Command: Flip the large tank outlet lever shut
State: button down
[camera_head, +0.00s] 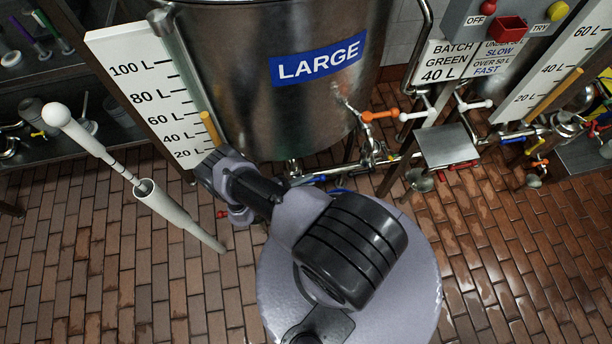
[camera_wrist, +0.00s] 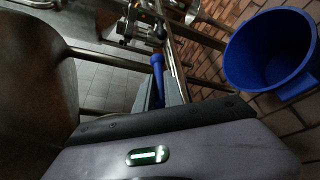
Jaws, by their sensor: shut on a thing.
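The large tank (camera_head: 225,95) is a steel vessel with a blue LARGE sign (camera_head: 318,62). It fills the left of the wrist view (camera_wrist: 35,90). A blue lever handle (camera_wrist: 157,63) stands beneath the tank in the wrist view, by metal pipe fittings (camera_wrist: 138,27). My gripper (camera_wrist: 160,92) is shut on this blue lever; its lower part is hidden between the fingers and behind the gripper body. In the head view my arm reaches under the tank's front edge and covers most of the grip. How far the lever is turned is not clear.
A blue bucket (camera_wrist: 270,50) stands on the brick floor right of the gripper. Pipes with an orange-handled valve (camera_head: 380,115) and a white-handled valve (camera_head: 415,115) run to the right. A level board (camera_head: 150,88) and a white pole (camera_head: 180,215) stand at left.

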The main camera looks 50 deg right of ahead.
jog(key=c, duration=1.7)
grip_release()
jog(key=shift+w+d, duration=0.1)
jog(key=v, duration=1.2)
